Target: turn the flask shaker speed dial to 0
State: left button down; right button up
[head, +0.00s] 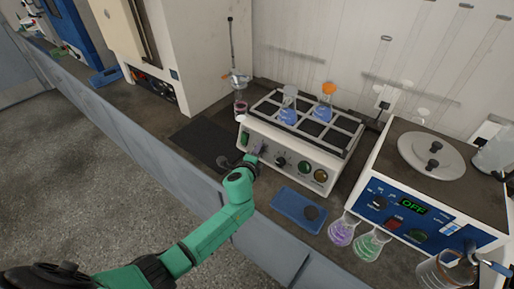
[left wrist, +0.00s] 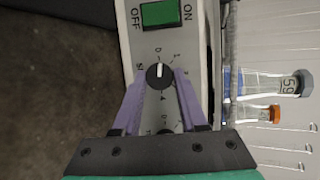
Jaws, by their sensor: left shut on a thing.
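The flask shaker (head: 330,180) is a white box with a rack on top, near the middle of the head view. Its speed dial (left wrist: 159,76) is a black knob with a white pointer line, below the green ON/OFF switch (left wrist: 158,14) in the left wrist view. The line points up toward the switch, close to a mark that looks like 0; exact alignment is hard to tell. My left gripper (head: 255,156) is at the front panel. Its purple fingers (left wrist: 160,84) are shut on the dial, one on each side. My right gripper is not in view.
Two flasks with blue liquid (head: 289,116) stand in the rack. A second black knob (head: 281,161) sits right of my gripper. A blue tray (head: 285,203), purple flask (head: 341,234) and green flask (head: 369,247) stand in front. A blue-panelled device (head: 455,232) is at right.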

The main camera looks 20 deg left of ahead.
pick_arm(q)
jog(key=shift+n+g+p, duration=0.4)
jog(key=shift+n+p, duration=0.3)
jog(key=shift+n, duration=0.2)
jog(key=shift+c, duration=2.2)
grip_release()
jog(key=shift+r, duration=0.1)
jog(key=shift+s+r, duration=0.1)
jog(key=shift+s, duration=0.25)
jog(key=v, duration=1.3)
jog(key=shift+s+r+p, duration=0.15)
jog(key=shift+s+p, duration=0.15)
jog(key=shift+p, duration=0.15)
